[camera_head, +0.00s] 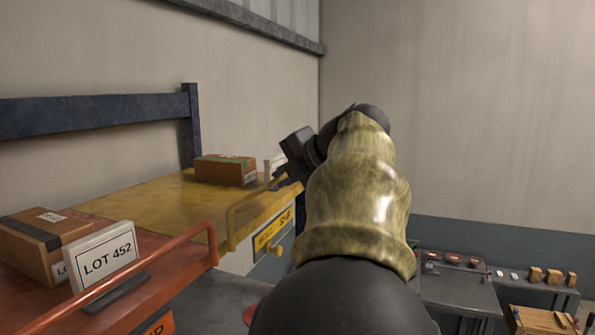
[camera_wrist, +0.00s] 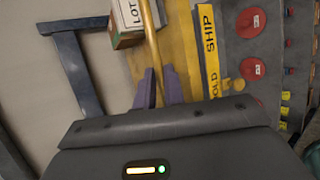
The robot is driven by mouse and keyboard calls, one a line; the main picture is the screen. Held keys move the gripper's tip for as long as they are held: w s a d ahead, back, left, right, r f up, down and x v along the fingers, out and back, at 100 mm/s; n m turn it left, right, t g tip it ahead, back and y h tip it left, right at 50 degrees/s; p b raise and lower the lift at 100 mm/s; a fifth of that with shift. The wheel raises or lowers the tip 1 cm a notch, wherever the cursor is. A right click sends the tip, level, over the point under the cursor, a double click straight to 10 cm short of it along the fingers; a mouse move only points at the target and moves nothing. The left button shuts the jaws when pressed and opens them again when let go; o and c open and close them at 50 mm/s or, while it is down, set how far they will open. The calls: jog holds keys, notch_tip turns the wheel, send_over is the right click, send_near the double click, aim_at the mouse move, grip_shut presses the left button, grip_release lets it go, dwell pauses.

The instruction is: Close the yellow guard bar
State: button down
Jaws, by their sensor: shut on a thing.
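The yellow guard bar (camera_head: 250,195) runs along the front edge of the yellow pallet deck (camera_head: 140,203), with its near end bending down at the deck's front corner. In the wrist view the bar (camera_wrist: 152,40) runs down between my two purple-grey fingers. My gripper (camera_wrist: 158,82) is shut on it. In the head view my gripper (camera_head: 283,180) is at the bar's far part, and my arm hides what lies beyond. I cannot tell from these frames whether the bar is fully closed.
A cardboard box (camera_head: 225,170) stands on the yellow deck behind the bar. At the left, a red deck holds a box (camera_head: 45,245) and a LOT 452 sign (camera_head: 107,257) behind an orange bar (camera_head: 160,255).

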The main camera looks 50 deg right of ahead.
jog(key=shift+w+a+r, duration=0.25)
jog(key=shift+w+r, duration=0.05)
jog(key=shift+r, duration=0.35)
jog(key=c, duration=1.8)
grip_release()
jog(key=shift+w, duration=0.2)
jog(key=shift+o, duration=0.2)
jog(key=shift+w+a+f, duration=0.1)
jog(key=shift+w+f, duration=0.05)
jog(key=shift+w, duration=0.05)
jog(key=shift+s, duration=0.15)
jog(key=b+v, duration=0.2)
jog(key=v, duration=1.5)
jog(key=shift+s+d+b, duration=0.25)
jog(key=shift+s+b, duration=0.05)
jog(key=shift+b, duration=0.1)
jog(key=shift+f, duration=0.2)
